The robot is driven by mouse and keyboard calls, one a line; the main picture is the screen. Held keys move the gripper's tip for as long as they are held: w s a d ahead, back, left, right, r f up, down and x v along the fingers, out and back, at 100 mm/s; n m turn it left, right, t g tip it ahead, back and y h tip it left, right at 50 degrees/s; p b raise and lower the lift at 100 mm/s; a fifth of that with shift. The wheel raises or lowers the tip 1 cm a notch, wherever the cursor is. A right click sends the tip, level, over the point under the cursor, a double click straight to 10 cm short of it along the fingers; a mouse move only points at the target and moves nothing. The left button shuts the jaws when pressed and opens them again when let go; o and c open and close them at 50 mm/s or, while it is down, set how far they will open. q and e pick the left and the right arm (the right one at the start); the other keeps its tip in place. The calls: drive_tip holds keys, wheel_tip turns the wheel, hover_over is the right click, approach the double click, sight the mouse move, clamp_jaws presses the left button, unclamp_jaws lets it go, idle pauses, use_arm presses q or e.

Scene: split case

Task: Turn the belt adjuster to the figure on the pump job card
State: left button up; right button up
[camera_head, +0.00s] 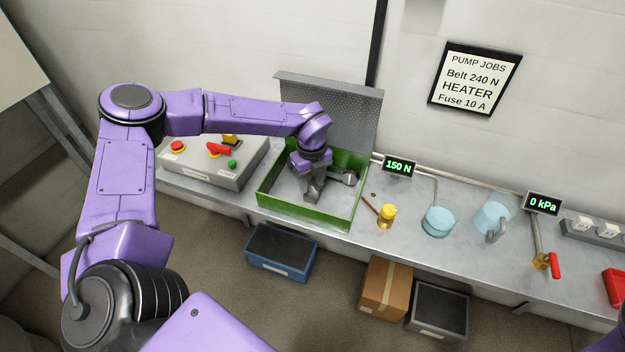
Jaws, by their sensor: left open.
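The pump job card (475,79) on the wall reads "PUMP JOBS, Belt 240 N, HEATER, Fuse 10 A". A small display (398,166) behind the bench reads 150 N. The green case (308,218) stands open on the bench with its grey lid (345,110) raised. My left gripper (313,194) is open and points down inside the case. A grey rounded part (345,177) shows to the right of the gripper, at the case's right side. I cannot tell whether it is the belt adjuster, or whether the gripper touches anything. The arm hides part of the case. My right gripper is not in view.
A control box (213,165) with red and green buttons stands left of the case.

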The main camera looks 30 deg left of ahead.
use_arm(q)
drive_tip(key=shift+w+f, duration=0.1)
drive_tip(key=shift+f, duration=0.5)
drive_tip(key=shift+d+f, duration=0.1)
drive_tip(key=shift+f, duration=0.1)
drive_tip(key=shift+c, duration=0.6)
clamp_jaws()
